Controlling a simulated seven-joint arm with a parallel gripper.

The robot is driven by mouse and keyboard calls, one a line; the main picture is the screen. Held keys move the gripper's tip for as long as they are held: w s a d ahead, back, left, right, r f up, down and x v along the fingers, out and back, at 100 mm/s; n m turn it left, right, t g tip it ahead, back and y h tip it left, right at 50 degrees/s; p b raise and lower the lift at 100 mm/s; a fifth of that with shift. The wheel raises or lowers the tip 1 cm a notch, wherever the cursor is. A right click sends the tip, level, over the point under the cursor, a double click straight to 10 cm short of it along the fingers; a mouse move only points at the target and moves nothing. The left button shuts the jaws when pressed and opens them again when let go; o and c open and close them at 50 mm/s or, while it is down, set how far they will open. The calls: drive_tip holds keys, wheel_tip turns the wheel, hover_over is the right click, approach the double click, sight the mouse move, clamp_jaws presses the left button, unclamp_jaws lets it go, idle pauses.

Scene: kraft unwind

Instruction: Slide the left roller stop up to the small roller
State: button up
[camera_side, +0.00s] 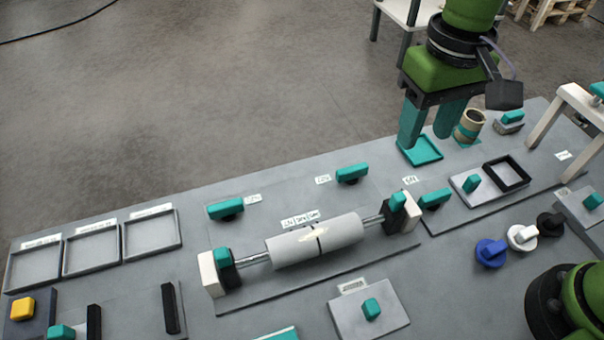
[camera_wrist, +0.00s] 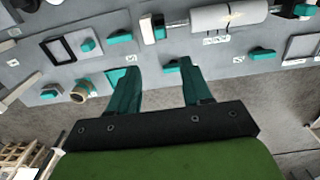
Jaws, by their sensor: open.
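The small roller (camera_side: 315,241) is a pale cylinder on a metal shaft between two white end supports; it also shows at the top of the wrist view (camera_wrist: 230,14). The left roller stop (camera_side: 225,266), black with a teal grip, sits by the left support, with bare shaft between it and the roller. Another teal-gripped stop (camera_side: 397,203) sits at the right end, with a shorter bare stretch of shaft. My gripper (camera_side: 431,130) is open and empty, up at the back right, away from the roller. Its teal fingers show in the wrist view (camera_wrist: 156,75).
Teal knobs (camera_side: 225,209) (camera_side: 352,173) stand behind the roller. A teal tray (camera_side: 421,150) and a tan ring (camera_side: 470,125) are near my gripper. A black frame (camera_side: 506,174), coloured knobs (camera_side: 491,252) and a white stand (camera_side: 570,120) are at right. Empty trays (camera_side: 151,235) are at left.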

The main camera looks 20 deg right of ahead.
sight(400, 196)
wheel_tip(400, 196, down, 16)
drive_tip(key=shift+f, duration=0.1)
drive_tip(key=shift+c, duration=0.3)
clamp_jaws()
drive_tip(key=shift+a, duration=1.4)
drive_tip(key=shift+o, duration=0.3)
unclamp_jaws()
wheel_tip(400, 196, up, 17)
